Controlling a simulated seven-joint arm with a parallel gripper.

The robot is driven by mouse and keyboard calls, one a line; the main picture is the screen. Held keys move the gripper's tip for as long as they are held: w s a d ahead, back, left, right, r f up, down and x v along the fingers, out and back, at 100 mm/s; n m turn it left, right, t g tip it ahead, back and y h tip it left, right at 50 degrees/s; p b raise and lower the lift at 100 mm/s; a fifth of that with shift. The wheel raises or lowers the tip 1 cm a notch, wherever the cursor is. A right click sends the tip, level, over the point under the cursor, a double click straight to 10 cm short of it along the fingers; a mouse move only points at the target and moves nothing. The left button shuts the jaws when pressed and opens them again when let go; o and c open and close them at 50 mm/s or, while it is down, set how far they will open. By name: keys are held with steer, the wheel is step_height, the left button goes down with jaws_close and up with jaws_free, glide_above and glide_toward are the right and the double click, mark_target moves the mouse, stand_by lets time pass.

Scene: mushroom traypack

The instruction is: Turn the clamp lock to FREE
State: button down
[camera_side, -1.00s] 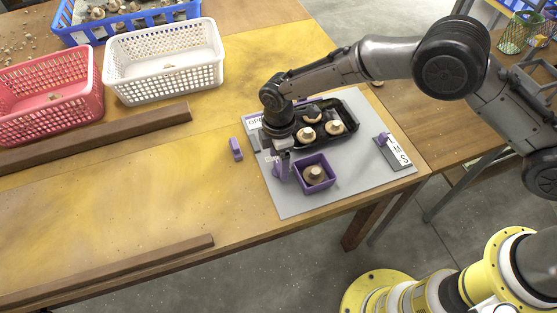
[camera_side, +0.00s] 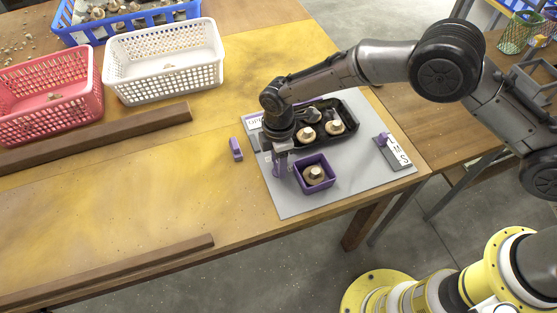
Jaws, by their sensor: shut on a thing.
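My gripper (camera_side: 281,170) points down at the left side of the grey board (camera_side: 300,204), between the black tray (camera_side: 352,132) and the small purple box (camera_side: 300,180). It is shut on a small part there, which I take to be the clamp lock; the fingers and wrist hide most of it. I cannot read its setting. A small pale label lies just left of the fingers. The black tray holds mushrooms (camera_side: 335,127), partly covered by my wrist. The purple box holds one mushroom (camera_side: 314,173).
A purple block (camera_side: 236,149) lies left of the board. A slider marked L M S (camera_side: 393,151) is at the board's right. White (camera_side: 165,84), red (camera_side: 50,123) and blue (camera_side: 72,36) baskets stand at upper left. Wooden rails (camera_side: 110,273) cross the table.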

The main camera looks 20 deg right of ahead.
steer(key=shift+m, duration=0.3)
steer(key=m, duration=0.3)
steer(key=shift+m, duration=0.3)
steer(key=m, duration=0.4)
steer(key=shift+m, duration=0.3)
steer(key=m, duration=0.4)
steer(key=shift+r+m, duration=0.1)
steer(key=shift+m, duration=2.4)
steer(key=shift+c, duration=1.6)
jaws_free()
